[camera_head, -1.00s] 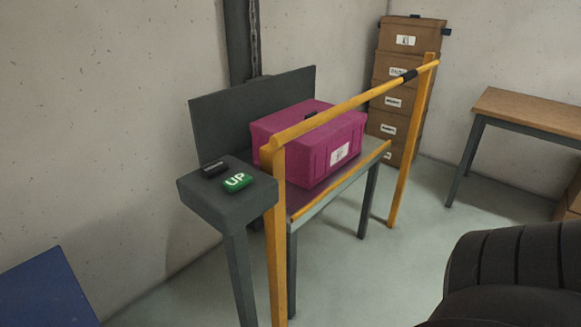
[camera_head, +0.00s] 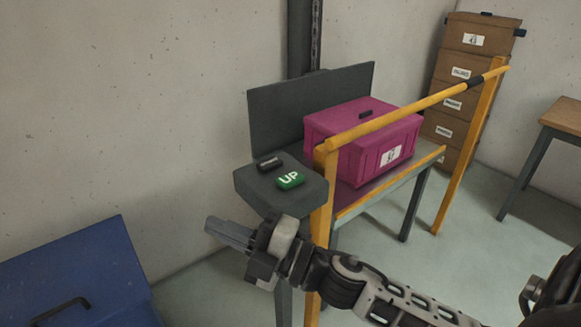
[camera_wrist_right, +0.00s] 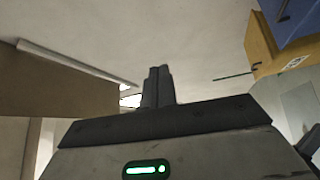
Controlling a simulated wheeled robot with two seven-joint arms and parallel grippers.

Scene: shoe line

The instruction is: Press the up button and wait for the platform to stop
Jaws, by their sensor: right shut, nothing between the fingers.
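The green UP button (camera_head: 290,180) sits on top of a dark grey control post (camera_head: 250,187), beside a black button (camera_head: 269,164). The platform (camera_head: 375,194) stands behind the yellow rail and carries a magenta crate (camera_head: 360,140). My right gripper (camera_head: 212,226) is shut and empty, in front of and below the post's top in the picture, pointing left and apart from the button. In the right wrist view its closed fingers (camera_wrist_right: 157,85) show, with no button in that view. My left gripper is not in view.
A yellow rail (camera_head: 400,108) runs across the platform's front. A blue container (camera_head: 75,270) with a black handle stands at lower left. Stacked brown boxes (camera_head: 465,68) and a wooden-topped table (camera_head: 565,115) stand at the right. Grey floor lies between.

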